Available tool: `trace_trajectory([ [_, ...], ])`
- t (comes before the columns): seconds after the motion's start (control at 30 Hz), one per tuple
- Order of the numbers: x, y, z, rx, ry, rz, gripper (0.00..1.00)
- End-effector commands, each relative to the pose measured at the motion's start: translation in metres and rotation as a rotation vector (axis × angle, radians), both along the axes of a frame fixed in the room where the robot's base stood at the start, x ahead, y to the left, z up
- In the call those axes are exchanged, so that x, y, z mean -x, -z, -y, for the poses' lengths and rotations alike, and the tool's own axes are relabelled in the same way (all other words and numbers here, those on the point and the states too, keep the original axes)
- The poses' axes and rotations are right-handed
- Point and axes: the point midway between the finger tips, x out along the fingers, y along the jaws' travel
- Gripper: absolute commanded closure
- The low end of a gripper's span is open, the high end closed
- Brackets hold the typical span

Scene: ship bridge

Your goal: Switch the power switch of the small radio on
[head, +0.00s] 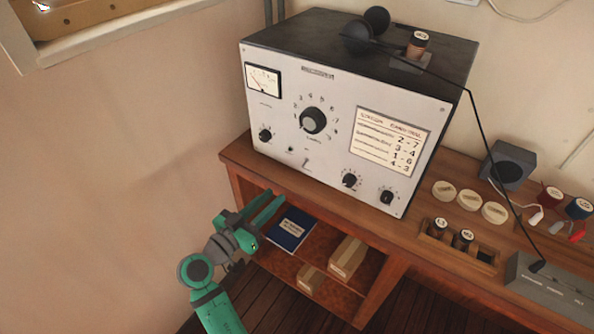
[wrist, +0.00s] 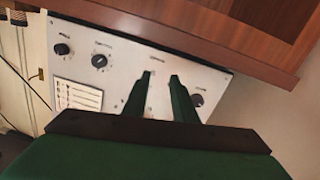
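The radio (head: 330,98) is a box with a dark top and a pale front panel, standing on a wooden bench. The switch is not clear there.
Knobs flank the switch, one at left (head: 265,135) and one at right (head: 349,180). The bench edge (head: 300,203) juts out below the panel. A blue book (head: 289,229) and boxes (head: 347,257) lie on the shelf underneath. A black rod (head: 490,150) slants across the right side.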

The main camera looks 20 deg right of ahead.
Motion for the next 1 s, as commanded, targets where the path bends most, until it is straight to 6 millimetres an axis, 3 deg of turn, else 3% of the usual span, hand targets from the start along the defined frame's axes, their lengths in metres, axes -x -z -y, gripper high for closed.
trace_trajectory([
  [0.1, -0.003, -0.02, 0.002, 0.0, 0.051, 0.044, 0.75],
  [0.2, -0.004, -0.027, 0.005, 0.001, 0.069, 0.06, 0.75],
  [0.37, -0.011, -0.027, 0.018, 0.001, 0.075, 0.062, 0.75],
  [0.8, -0.048, -0.027, 0.081, 0.001, 0.073, 0.061, 0.75],
  [1.0, -0.056, -0.027, 0.094, 0.0, 0.07, 0.06, 0.75],
])
